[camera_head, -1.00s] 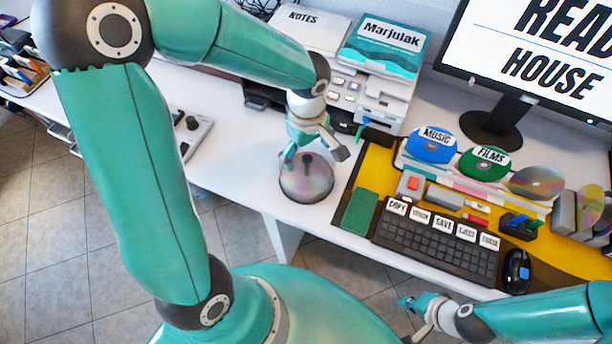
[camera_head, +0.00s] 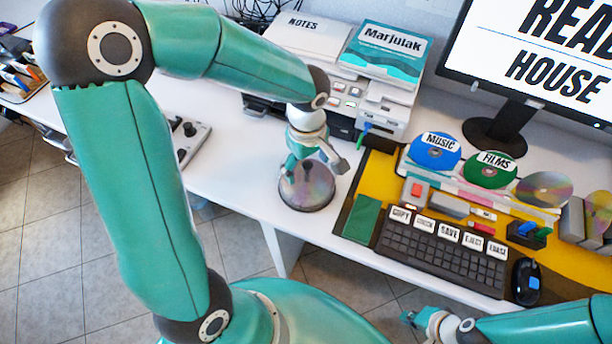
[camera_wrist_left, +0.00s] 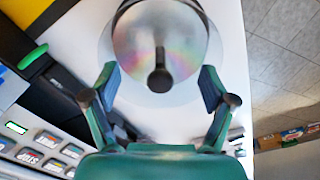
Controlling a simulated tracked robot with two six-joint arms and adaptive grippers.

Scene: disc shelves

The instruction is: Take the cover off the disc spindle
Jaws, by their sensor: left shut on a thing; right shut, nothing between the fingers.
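The disc spindle's clear domed cover (camera_head: 307,192) stands near the front edge of the white table, with rainbow-sheened discs showing through it. In the left wrist view the cover (camera_wrist_left: 185,45) carries a dark knob (camera_wrist_left: 160,80). Whether the cover's rim still rests on the base cannot be told. My right gripper (camera_head: 420,318) is shut and empty at the lower right, away from the spindle.
A green pad (camera_head: 361,218) and a black keyboard (camera_head: 442,250) lie right of the spindle. Behind it stands a grey device with buttons (camera_head: 365,98), under a Marjulak box (camera_head: 388,50). Bare table surrounds the cover's left side.

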